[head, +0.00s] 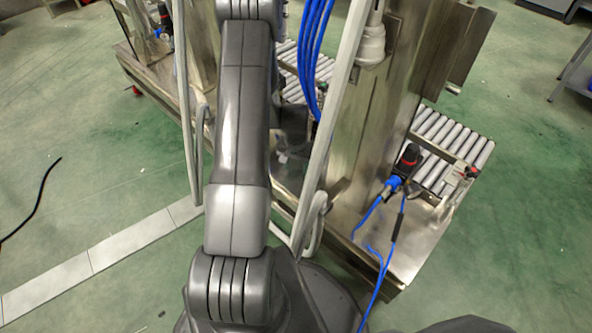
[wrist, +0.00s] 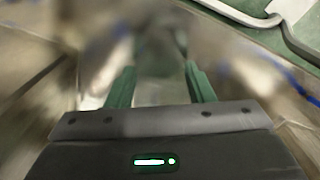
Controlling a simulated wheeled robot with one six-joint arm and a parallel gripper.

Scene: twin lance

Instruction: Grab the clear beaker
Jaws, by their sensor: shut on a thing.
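In the wrist view my gripper (wrist: 159,72) shows two green fingers with a gap between them. A blurred, greyish see-through shape, taken as the clear beaker (wrist: 158,52), fills that gap, and the fingers are shut on it. Its rim and base are too blurred to make out. In the head view my own arm covers the gripper, and I cannot make out the beaker clearly there.
A steel machine frame (head: 355,150) stands just right of my arm. Roller conveyors (head: 440,150) sit beside it. Blue hoses (head: 312,50) hang near the arm, and a blue cable (head: 385,255) trails lower right. Green floor at left is mostly open, with a black cable (head: 42,195).

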